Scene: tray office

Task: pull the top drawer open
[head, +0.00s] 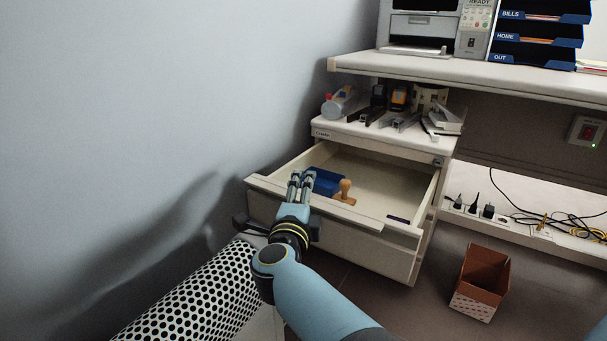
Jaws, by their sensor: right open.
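The top drawer (385,222) is pulled well out of the white cabinet (430,143). Inside it I see a blue box (327,181) and a stamp with a wooden handle (345,187). My right gripper (301,176) is open, with its fingers at the drawer's front edge, toward the left part of the front panel. The fingers reach over the edge; I cannot tell whether they touch it. The drawer's handle is not clear to see. My left gripper is not in view.
A bottle (337,103) and several desk items crowd the cabinet top. A desk (460,69) above carries a printer (418,27) and blue letter trays (538,35). An open brown bin (482,283) stands on the floor at right. A wall closes off the left.

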